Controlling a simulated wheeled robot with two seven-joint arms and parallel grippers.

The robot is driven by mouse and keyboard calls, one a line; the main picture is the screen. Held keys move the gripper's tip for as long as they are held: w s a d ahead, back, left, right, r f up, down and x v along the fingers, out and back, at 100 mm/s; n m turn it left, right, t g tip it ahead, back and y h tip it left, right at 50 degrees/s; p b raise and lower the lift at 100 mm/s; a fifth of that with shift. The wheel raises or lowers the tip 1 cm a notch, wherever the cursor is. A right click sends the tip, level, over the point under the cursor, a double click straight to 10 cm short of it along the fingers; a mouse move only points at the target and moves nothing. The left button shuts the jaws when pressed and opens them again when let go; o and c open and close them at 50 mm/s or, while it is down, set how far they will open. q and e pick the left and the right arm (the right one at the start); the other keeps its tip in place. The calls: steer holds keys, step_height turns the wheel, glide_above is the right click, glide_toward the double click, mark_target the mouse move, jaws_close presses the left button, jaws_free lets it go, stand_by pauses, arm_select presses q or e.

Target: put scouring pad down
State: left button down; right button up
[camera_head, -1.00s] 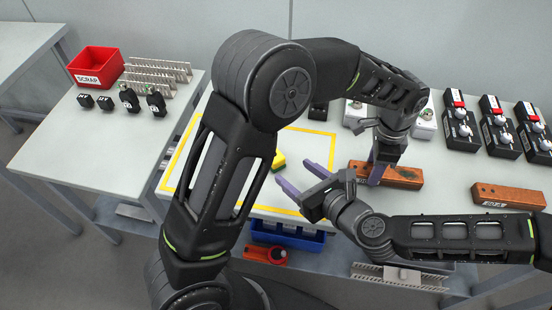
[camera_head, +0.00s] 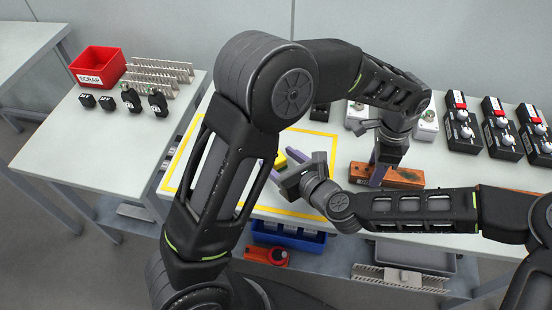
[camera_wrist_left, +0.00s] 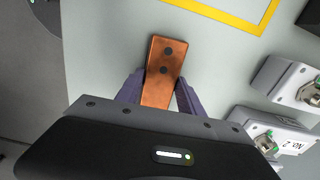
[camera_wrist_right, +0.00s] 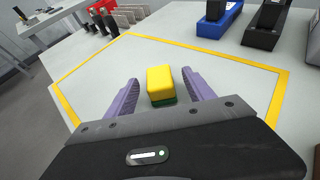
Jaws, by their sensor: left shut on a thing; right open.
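The scouring pad (camera_wrist_right: 160,84), yellow above and green below, lies on the table inside the yellow outline. In the head view only a bit of it (camera_head: 281,160) shows beside my right gripper (camera_head: 295,165). In the right wrist view the fingers of my right gripper (camera_wrist_right: 160,95) are open, one on each side of the pad, with gaps between. My left gripper (camera_head: 382,170) points down and is shut on an orange-brown block (camera_head: 402,177). In the left wrist view the block (camera_wrist_left: 160,68) lies between its fingers (camera_wrist_left: 158,95).
The yellow outline (camera_wrist_right: 75,112) has free room around the pad. Black switch boxes (camera_head: 497,130) stand at the right. A red scrap bin (camera_head: 97,66) and black parts stand on the left table. A blue tray (camera_head: 288,238) is below the front edge.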

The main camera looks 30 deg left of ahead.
steer(key=shift+x, duration=1.05)
steer(key=shift+c, duration=0.5)
jaws_close()
steer(key=shift+r, duration=0.15)
step_height(320, 180, up, 10)
steer(key=shift+f, duration=0.1)
stand_by(0.5)
